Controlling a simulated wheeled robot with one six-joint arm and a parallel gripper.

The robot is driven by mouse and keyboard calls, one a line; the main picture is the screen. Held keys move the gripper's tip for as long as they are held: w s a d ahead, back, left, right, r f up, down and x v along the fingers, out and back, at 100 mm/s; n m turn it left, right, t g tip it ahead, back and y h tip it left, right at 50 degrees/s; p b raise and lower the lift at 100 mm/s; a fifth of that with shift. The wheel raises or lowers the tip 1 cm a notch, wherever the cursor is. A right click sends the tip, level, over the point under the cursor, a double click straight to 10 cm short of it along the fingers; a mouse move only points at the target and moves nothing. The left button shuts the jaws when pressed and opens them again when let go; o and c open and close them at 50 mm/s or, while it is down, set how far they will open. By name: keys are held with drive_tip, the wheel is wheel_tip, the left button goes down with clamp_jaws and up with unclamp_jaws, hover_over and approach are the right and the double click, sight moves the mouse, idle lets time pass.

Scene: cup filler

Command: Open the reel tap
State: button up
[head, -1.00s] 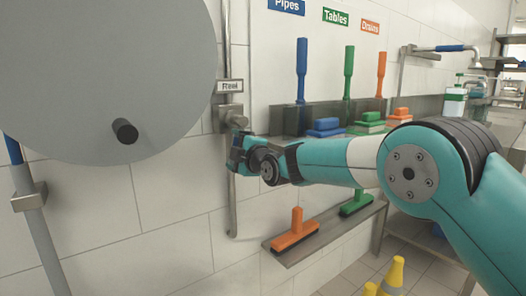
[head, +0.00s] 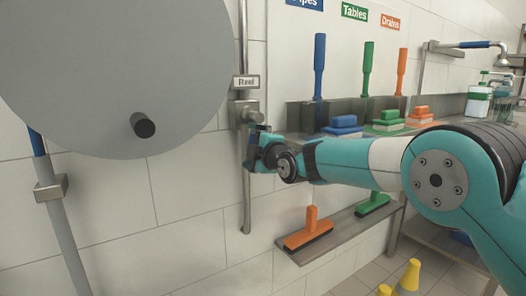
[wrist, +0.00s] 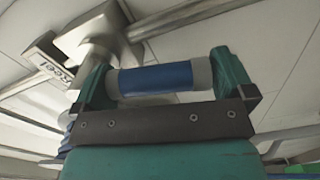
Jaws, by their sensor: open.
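The reel tap (head: 243,109) is a grey metal body on a vertical wall pipe, just under the "Reel" label (head: 246,82). In the wrist view the tap body (wrist: 90,42) shows at upper left, close beyond my left finger. My gripper (head: 262,145) is just below and right of the tap in the head view, with its fingers apart. In the wrist view a blue sleeve with pale grey ends (wrist: 155,79), apparently the tap's handle, lies across the space between the teal fingers. I cannot tell whether the fingers touch it.
The big grey reel disc (head: 115,60) with a black knob (head: 143,125) fills the upper left. To the right, a steel wall rack (head: 300,116) holds coloured brushes. Yellow cones (head: 408,274) stand on the floor.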

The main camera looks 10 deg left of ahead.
drive_tip(key=b+v, duration=0.1)
drive_tip(key=v, duration=1.6)
drive_tip(key=shift+b, duration=0.35)
drive_tip(key=shift+s+r, duration=0.1)
drive_tip(key=shift+s, duration=0.05)
drive_tip(key=s+d+f+m+g+h, duration=0.35)
drive_tip(key=s+d+m, duration=0.3)
drive_tip(key=s, duration=0.45)
drive_tip(key=s+d+f+m+g+h, duration=0.25)
drive_tip(key=s+d+m+g, duration=0.35)
drive_tip(key=s, duration=0.4)
drive_tip(key=s+d+f+m+g+h, duration=0.25)
drive_tip(key=s+d+m, duration=0.25)
drive_tip(key=s+d, duration=0.45)
wheel_tip(320, 180, up, 24)
drive_tip(key=s+a+p, duration=0.1)
drive_tip(key=p, duration=2.2)
drive_tip(key=shift+a+g+p, duration=0.2)
drive_tip(key=shift+g+p, duration=0.1)
drive_tip(key=shift+p, duration=0.1)
drive_tip(key=shift+s+f, duration=0.1)
drive_tip(key=shift+f, duration=0.05)
